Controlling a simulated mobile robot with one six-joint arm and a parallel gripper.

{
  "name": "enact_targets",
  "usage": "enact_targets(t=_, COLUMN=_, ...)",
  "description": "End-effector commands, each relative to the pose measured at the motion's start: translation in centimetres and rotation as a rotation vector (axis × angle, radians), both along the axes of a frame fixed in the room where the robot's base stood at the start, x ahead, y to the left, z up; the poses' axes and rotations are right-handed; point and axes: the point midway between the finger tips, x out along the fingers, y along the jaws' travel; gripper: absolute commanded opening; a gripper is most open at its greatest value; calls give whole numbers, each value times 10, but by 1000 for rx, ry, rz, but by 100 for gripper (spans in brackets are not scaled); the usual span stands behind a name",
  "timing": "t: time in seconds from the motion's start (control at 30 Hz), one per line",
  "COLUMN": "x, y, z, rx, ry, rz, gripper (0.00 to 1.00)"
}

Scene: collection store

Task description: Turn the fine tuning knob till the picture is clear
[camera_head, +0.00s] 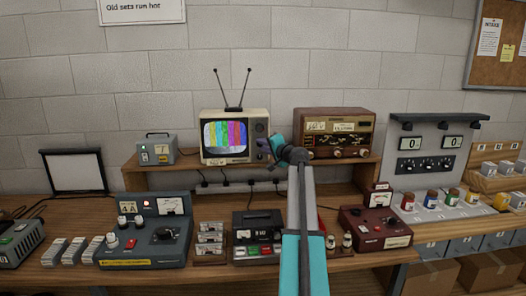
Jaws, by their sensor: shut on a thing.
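The small cream television (206,121) stands on the wooden shelf with its two antennas raised. Its screen (224,135) shows upright coloured bars; at this size I cannot judge how sharp they are. A dark knob (260,127) shows on the panel right of the screen. My gripper (266,147) reaches in from the right and is shut at the lower part of that panel, just below this knob. The fine tuning knob appears to be between the jaws, mostly hidden by them.
A brown wooden radio (335,124) stands close to the right of my gripper. A grey-green box (159,149) stands left of the television. Instruments, including a red one (375,231) and a black one (258,222), crowd the bench below.

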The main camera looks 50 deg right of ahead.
Motion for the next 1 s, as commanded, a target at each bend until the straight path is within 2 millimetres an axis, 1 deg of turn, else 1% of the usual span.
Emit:
enact_targets(t=0.03, x=0, y=0, z=-5, rx=12, ry=-10, rz=1, gripper=0)
enact_targets(t=0.1, x=0, y=0, z=-5, rx=28, ry=-24, rz=1, gripper=0)
enact_targets(t=0.37, x=0, y=0, z=-3, rx=78, ry=-65, rz=1, gripper=0)
enact_targets(t=0.7, x=0, y=1, z=-1, rx=82, ry=-68, rz=2, gripper=0)
enact_targets(t=0.73, x=0, y=1, z=-1, rx=82, ry=-68, rz=2, gripper=26)
enact_targets(t=0.8, x=0, y=0, z=-1, rx=82, ry=-68, rz=2, gripper=38)
enact_targets(t=0.83, x=0, y=0, z=-1, rx=82, ry=-68, rz=2, gripper=40)
enact_targets(t=1.0, x=0, y=1, z=-1, rx=82, ry=-69, rz=1, gripper=40)
